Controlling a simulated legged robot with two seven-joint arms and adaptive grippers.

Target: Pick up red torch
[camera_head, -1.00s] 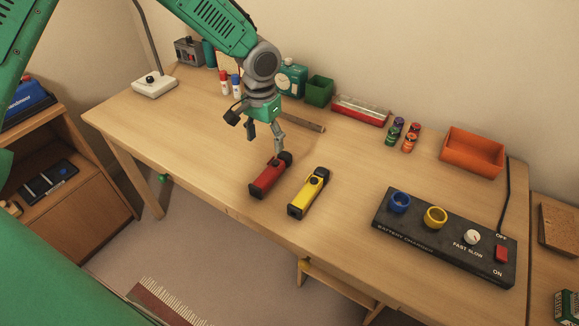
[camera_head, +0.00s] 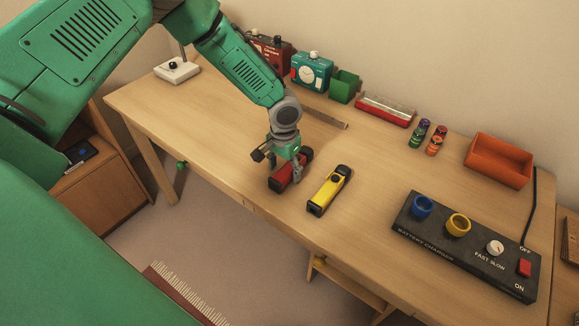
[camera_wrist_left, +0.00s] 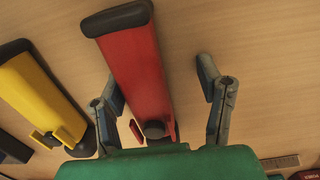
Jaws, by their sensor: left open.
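The red torch (camera_head: 283,180) lies on the desk, partly covered by my left gripper in the head view. Its red body with black ends also shows in the left wrist view (camera_wrist_left: 137,75). My left gripper (camera_head: 286,182) is open just over the torch, with a finger on each side of it. In the wrist view the left gripper (camera_wrist_left: 157,75) has one finger close to the torch's left edge and the other apart on the right. A yellow torch (camera_head: 328,192) lies to the right of the red one. My right gripper is not in view.
A black battery charger (camera_head: 440,262) with blue and yellow sockets stands at right. A green box (camera_head: 344,87) and teal clock-like device (camera_head: 311,71) stand along the back. Bare desk lies left of the torches.

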